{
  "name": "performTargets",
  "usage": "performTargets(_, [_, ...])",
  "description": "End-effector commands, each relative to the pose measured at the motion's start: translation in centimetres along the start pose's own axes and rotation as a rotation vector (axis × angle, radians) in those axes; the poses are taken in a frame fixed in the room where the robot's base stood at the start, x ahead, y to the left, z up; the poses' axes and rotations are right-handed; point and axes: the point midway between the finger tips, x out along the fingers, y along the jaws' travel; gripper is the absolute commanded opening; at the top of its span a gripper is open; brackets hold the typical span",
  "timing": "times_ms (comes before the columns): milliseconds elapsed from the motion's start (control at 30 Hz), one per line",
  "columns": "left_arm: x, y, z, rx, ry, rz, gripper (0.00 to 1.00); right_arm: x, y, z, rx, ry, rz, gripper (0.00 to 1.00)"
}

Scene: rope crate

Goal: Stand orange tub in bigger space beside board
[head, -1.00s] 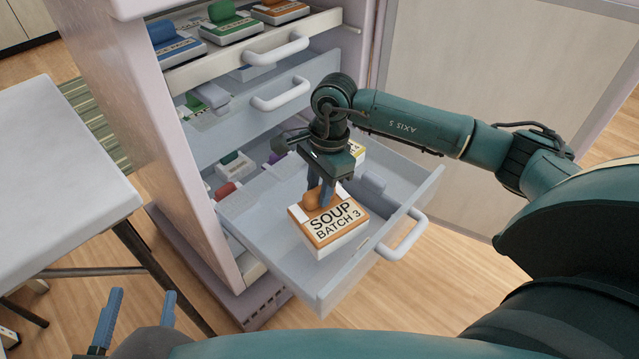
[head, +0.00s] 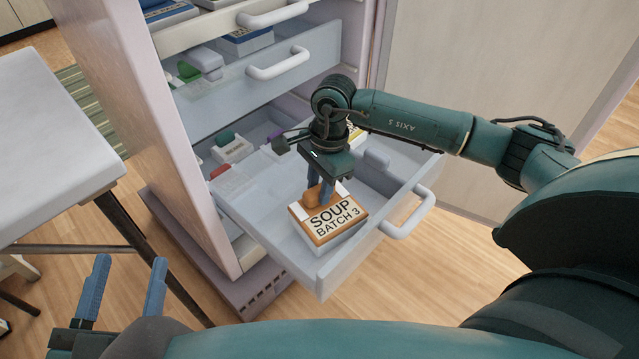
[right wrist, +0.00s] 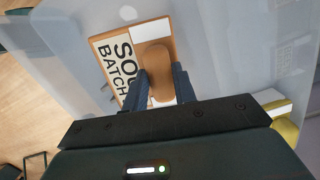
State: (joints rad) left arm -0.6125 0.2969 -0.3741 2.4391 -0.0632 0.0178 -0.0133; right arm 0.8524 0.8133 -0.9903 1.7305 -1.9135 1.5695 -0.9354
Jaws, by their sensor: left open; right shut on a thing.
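The orange tub (head: 329,222), white with an orange lid marked SOUP BATCH 3, looks level over the front part of the pulled-out bottom drawer (head: 285,240). My right gripper (head: 320,192) is shut on its orange lid handle from above. The handle also shows between the fingers in the right wrist view (right wrist: 156,66). I cannot tell whether the tub touches the drawer floor. A grey upright piece (head: 377,159), perhaps the board's end, rises behind the tub to the right; my arm and the tub hide part of that area. My left gripper (head: 130,262) is open and empty at lower left.
Small tubs with green (head: 230,143) and red (head: 220,172) parts are in the drawer's back left. A yellow tub (head: 355,132) is partly hidden behind my right gripper. Another open drawer (head: 260,88) hangs above. A grey table (head: 50,150) stands left.

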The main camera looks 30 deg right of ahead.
Motion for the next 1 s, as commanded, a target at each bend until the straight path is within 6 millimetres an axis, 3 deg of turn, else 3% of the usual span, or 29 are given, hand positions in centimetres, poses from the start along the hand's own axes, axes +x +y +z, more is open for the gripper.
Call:
performTargets(900, [-0.2,0.1,1.2,0.001,-0.008,0.003,0.52,1.0,0.0,-0.1,0.000,-0.001,-0.001,0.00])
performTargets(933, [-0.2,0.1,1.1,0.001,-0.007,0.003,0.52,0.9,0.0,-0.1,0.000,-0.001,-0.001,0.29])
performTargets(1000, [-0.2,0.1,1.1,0.001,-0.007,0.003,0.52,0.9,0.0,-0.1,0.000,-0.001,-0.001,0.34])
